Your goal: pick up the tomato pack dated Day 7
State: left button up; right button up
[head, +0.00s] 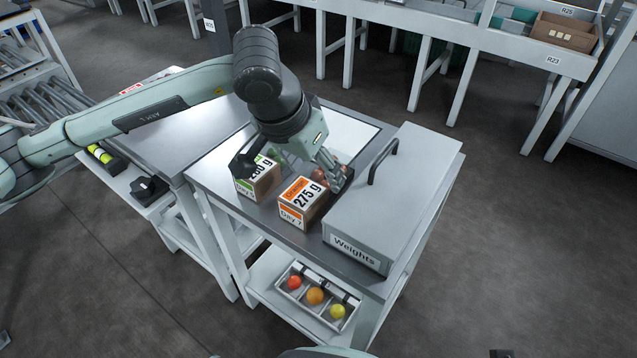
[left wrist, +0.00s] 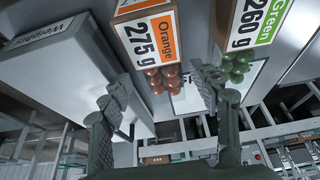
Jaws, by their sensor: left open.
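The Day 7 tomato pack (head: 303,204) is a cardboard box with an orange label reading "275 g" and "Day 7". It stands on the grey bench beside the Weights box. In the left wrist view the same pack (left wrist: 146,38) shows its "Orange 275 g" label, with reddish tomatoes at its far end. A second pack (head: 258,181) with a green label stands just left of it; the left wrist view shows this pack (left wrist: 246,28) as "Green 260 g". My left gripper (head: 288,168) is open above and behind the packs, fingers apart and empty. My right gripper is not in view.
The grey Weights box (head: 395,195), with a black handle, stands close to the right of the Day 7 pack. A lower shelf holds a tray (head: 290,296) with red, orange and yellow balls. A white workbench (head: 480,38) stands at the back.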

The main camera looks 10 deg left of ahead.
aim_at(318, 177)
pick_arm(q)
jog(key=x, duration=0.2)
jog(key=shift+w+d+f, duration=0.1)
jog(key=shift+f, duration=0.25)
jog(key=shift+w+f, duration=0.2)
jog(key=shift+f, duration=0.25)
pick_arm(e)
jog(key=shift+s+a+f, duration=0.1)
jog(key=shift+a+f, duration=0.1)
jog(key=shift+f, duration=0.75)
pick_arm(q)
jog(key=c, duration=1.2)
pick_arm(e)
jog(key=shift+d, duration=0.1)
